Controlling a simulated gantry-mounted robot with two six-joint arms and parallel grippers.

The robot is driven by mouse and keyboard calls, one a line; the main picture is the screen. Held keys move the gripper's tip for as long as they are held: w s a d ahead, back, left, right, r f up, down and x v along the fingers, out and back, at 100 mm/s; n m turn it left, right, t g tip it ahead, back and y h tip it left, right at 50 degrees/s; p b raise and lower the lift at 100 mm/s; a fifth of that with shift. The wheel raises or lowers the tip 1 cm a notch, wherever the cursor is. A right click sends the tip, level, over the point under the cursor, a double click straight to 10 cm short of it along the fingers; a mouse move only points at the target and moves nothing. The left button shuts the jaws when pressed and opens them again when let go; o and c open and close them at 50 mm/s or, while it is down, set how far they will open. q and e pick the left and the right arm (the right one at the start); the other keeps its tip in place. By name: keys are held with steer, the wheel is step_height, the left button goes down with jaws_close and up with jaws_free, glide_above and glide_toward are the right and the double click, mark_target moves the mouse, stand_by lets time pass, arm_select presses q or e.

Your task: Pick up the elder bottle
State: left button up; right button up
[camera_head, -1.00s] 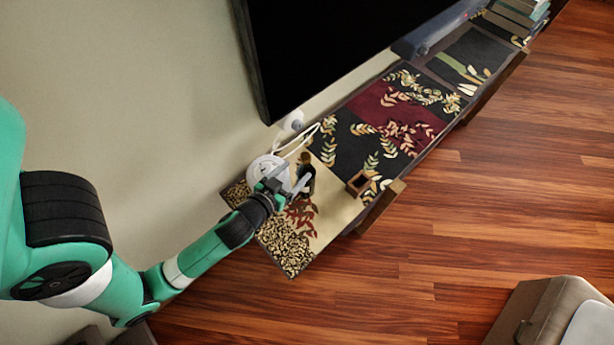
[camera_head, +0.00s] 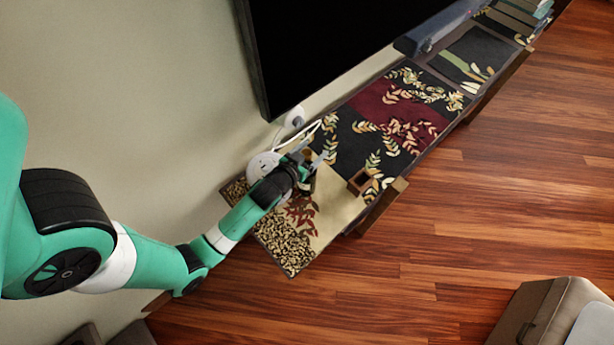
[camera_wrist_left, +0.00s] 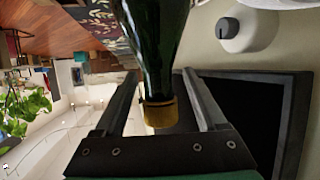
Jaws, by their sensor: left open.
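The elder bottle (camera_wrist_left: 152,45) is dark green with a gold cap (camera_wrist_left: 160,111) in the left wrist view. In the head view only its brownish top (camera_head: 307,155) shows clearly, and my gripper hides most of the rest. My left gripper (camera_head: 312,170) is open at the bottle, over the near end of the long low cabinet. In the left wrist view its two fingers (camera_wrist_left: 160,74) stand on either side of the bottle's neck and cap, with visible gaps. My right gripper is not in view.
A white round object (camera_head: 262,165) with a cable lies beside the gripper, towards the wall. A small brown open box (camera_head: 360,182) stands to the right on the patterned cabinet top (camera_head: 346,205). A large black screen (camera_head: 330,45) hangs above.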

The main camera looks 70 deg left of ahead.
arm_select(q)
jaws_close()
stand_by(1.3)
steer(key=shift+r, duration=0.1)
